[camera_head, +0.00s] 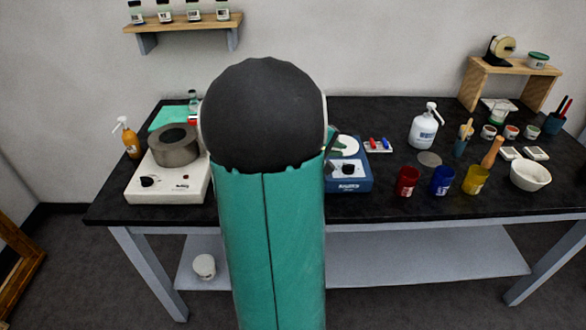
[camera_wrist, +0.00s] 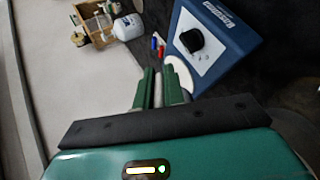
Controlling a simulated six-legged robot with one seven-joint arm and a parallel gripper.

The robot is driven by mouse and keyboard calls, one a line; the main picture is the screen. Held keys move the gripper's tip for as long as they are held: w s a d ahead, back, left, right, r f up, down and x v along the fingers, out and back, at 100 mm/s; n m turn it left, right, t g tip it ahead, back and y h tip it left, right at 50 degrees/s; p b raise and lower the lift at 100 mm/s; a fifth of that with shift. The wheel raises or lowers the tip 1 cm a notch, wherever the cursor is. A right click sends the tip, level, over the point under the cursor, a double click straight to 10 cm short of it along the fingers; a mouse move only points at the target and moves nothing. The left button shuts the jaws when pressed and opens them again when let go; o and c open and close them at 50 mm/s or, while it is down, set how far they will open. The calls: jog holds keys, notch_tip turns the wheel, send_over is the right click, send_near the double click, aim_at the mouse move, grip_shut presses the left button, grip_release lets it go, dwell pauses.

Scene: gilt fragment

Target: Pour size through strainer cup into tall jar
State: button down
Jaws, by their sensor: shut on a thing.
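My gripper (camera_wrist: 160,89) shows in the wrist view as two green fingers. They are shut on a pale, narrow thing (camera_wrist: 158,88), mostly hidden between them; I cannot tell what it is. In the head view my arm hides most of the gripper. A grey round pot (camera_head: 175,146) with a dark opening stands on a white hot plate (camera_head: 168,186) at left. A blue device (camera_head: 348,182) with a knob and white round top (camera_head: 345,147) stands just right of my arm; it also shows in the wrist view (camera_wrist: 222,42). I cannot make out the strainer cup or tall jar.
An amber pump bottle (camera_head: 131,142) stands left of the hot plate. Red (camera_head: 407,181), blue (camera_head: 441,180) and yellow (camera_head: 475,179) cups stand at right, near a white mortar (camera_head: 530,175). A white pump bottle (camera_head: 424,130) and small wooden stand (camera_head: 510,66) are behind them.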

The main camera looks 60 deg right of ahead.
jog(key=shift+w+a+f+t+y, duration=0.1)
jog(key=shift+f+t+y, duration=0.55)
jog(key=shift+y, duration=0.45)
jog(key=shift+r+t+y, duration=0.15)
jog(key=shift+t+y, duration=0.1)
jog(key=shift+y, duration=0.25)
dwell(0.6)
jog(key=shift+r, duration=0.1)
jog(key=shift+s+d+f+t+y, duration=0.2)
jog(key=shift+d+f+t+y, duration=0.05)
jog(key=shift+f+y, duration=0.35)
jog(key=shift+s+d+f+t+y, duration=0.15)
jog(key=shift+d+f+t+y, duration=0.1)
jog(key=shift+f+y, duration=0.35)
jog(key=shift+s+d+f+t+y+b, duration=0.2)
jog(key=shift+d+f+t+y+b, duration=0.1)
jog(key=shift+f+y, duration=0.2)
jog(key=shift+d, duration=0.15)
jog(key=shift+s+d+r+t+y, duration=0.1)
jog(key=shift+d+r+t+y, duration=0.1)
jog(key=shift+t+y, duration=0.25)
jog(key=shift+s+d+r+t+y, duration=0.15)
jog(key=shift+t+y, duration=0.1)
jog(key=shift+y, duration=0.4)
jog(key=shift+d+r+t+y, duration=0.15)
jog(key=shift+r+t+y, duration=0.2)
jog(key=shift+y, duration=0.45)
